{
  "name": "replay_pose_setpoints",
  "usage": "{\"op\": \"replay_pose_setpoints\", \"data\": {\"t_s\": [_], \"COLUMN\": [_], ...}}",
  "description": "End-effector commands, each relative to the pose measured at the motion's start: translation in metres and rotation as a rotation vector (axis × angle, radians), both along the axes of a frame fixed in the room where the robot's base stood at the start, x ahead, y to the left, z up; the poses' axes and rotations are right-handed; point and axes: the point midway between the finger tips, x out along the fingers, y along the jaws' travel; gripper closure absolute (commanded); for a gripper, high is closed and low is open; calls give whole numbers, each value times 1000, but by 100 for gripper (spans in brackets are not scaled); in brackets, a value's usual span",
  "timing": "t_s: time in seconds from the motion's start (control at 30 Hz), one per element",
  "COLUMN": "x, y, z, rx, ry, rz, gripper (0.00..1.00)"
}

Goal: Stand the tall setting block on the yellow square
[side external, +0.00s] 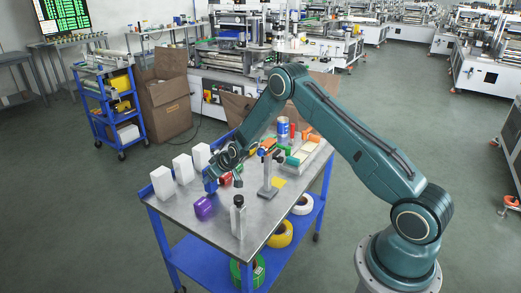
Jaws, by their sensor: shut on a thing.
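My gripper (213,175) is low over the left part of the steel table top (212,229). It is shut on a small blue block (210,185), which looks upright; I cannot tell whether its bottom touches the table. Which block is the tall setting block is not certain from this view, but the blue one is in my jaws. The yellow square (279,183) lies flat on the table to the right, partly hidden behind a grey stand (267,180).
A purple block (204,207) lies just in front of my gripper. Red pieces (226,179) are close on its right. Three white boxes (163,182) line the left edge. A bottle (238,217) stands near the front. A blue can (283,128) and coloured parts crowd the back.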

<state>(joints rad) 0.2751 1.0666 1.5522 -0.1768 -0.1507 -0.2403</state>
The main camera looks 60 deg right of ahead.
Motion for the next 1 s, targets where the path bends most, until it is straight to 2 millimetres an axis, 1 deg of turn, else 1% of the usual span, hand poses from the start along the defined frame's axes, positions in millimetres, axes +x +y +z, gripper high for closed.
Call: {"op": "replay_pose_setpoints", "data": {"t_s": [1.0], "x": [1], "y": [0], "z": [-7], "rx": [-1], "ry": [-4], "rz": [0], "gripper": [96]}}
